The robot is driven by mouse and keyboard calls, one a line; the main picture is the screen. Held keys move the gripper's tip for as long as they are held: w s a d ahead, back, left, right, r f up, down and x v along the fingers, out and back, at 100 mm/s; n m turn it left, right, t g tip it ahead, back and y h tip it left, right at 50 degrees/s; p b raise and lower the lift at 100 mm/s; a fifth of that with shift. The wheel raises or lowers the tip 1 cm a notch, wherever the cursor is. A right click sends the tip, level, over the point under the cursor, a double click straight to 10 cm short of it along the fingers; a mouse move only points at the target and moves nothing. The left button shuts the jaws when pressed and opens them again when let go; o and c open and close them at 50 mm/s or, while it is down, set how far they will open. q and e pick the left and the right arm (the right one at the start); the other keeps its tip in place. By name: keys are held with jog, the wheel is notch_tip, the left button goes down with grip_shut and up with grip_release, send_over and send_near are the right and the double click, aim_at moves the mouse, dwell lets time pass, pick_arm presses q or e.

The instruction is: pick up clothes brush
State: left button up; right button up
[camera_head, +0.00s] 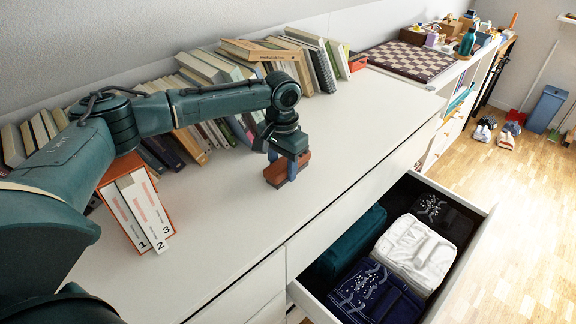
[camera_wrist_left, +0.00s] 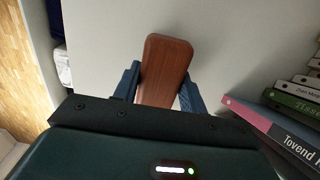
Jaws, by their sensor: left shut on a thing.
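The clothes brush (camera_head: 276,172) is a small reddish-brown wooden block on or just above the white dresser top. I cannot tell whether it still touches the surface. My left gripper (camera_head: 288,165) reaches down over it, with blue fingers on both sides, shut on it. In the left wrist view the brush's smooth brown wooden back (camera_wrist_left: 166,68) sticks out between the two blue fingers of the left gripper (camera_wrist_left: 160,88). Its bristles are hidden. My right gripper is not in view.
An open drawer (camera_head: 478,262) with folded clothes juts out below the dresser top (camera_head: 345,130). Books (camera_head: 205,75) line the wall behind the brush. An orange box with white binders (camera_head: 140,212) stands to the left. A checkered board (camera_head: 411,62) lies farther back. The top right of the brush is clear.

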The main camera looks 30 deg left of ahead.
aim_at(283, 163)
pick_arm(q)
jog(key=shift+r, duration=0.1)
notch_tip(283, 163, up, 10)
jog(key=shift+f+p, duration=0.1)
jog(key=shift+p, duration=0.5)
